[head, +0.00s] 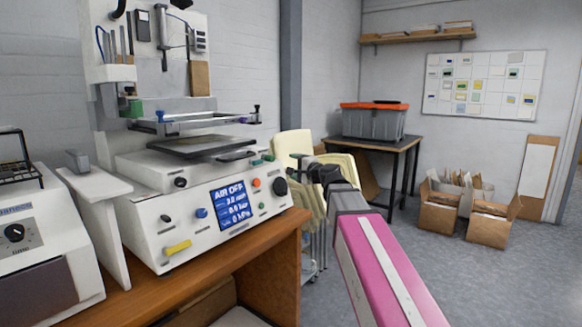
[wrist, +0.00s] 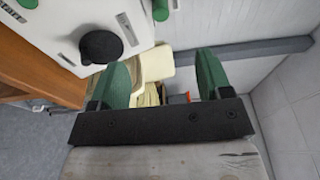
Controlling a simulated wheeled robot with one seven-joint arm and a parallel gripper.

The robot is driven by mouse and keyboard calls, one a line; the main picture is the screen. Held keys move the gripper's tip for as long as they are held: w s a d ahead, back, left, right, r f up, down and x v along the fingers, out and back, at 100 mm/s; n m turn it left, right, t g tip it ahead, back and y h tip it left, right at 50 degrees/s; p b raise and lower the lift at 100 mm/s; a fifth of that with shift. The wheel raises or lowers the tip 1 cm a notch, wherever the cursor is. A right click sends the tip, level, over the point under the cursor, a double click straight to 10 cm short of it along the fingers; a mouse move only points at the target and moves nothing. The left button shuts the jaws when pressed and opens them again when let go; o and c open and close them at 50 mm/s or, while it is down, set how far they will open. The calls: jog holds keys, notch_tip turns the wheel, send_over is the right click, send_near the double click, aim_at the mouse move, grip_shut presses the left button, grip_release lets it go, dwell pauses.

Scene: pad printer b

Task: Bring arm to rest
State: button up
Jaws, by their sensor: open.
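My arm (head: 385,265), pink with a white stripe, reaches from the lower right of the head view toward the machine's right side. My gripper (wrist: 163,72) shows in the wrist view with two green fingers spread apart and nothing between them. In the head view its dark end is small, near the right front of the pad printer (head: 150,225), and its fingers cannot be made out there. The printer is white, with a blue screen (head: 232,205) reading "AIR OFF". Its panel and black knob (wrist: 101,47) show at upper left in the wrist view, apart from the fingers.
The printer stands on a wooden bench (head: 255,258), beside another white device (head: 35,235). Cream chairs (head: 300,150) stand behind my gripper. A dark table (head: 395,142) holds a grey bin with an orange rim (head: 373,122). Cardboard boxes (head: 438,208) stand at right; the floor before them is clear.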

jog(key=s+d+f+n+g+h, duration=0.2)
jog(key=s+f, duration=0.1)
jog(key=f, duration=0.6)
jog(key=s+d+f+n+g+h, duration=0.1)
jog(key=s+f+n+g, duration=0.15)
jog(key=f, duration=0.65)
jog(key=s+d+f+n+g+h, duration=0.1)
jog(key=s+d+f+g+h, duration=0.15)
jog(key=f, duration=0.65)
jog(key=s+d+f+n+g+h, duration=0.2)
jog(key=s+d+f, duration=0.3)
jog(key=s+f, duration=0.3)
jog(key=s+d+f+n+g+h, duration=0.2)
jog(key=s+d+f+g+h, duration=0.2)
jog(key=f, duration=0.7)
jog(key=s+d, duration=0.2)
jog(key=s, duration=0.2)
jog(key=shift+s+f+g, duration=0.15)
jog(key=shift+g, duration=0.15)
jog(key=shift+n, duration=0.25)
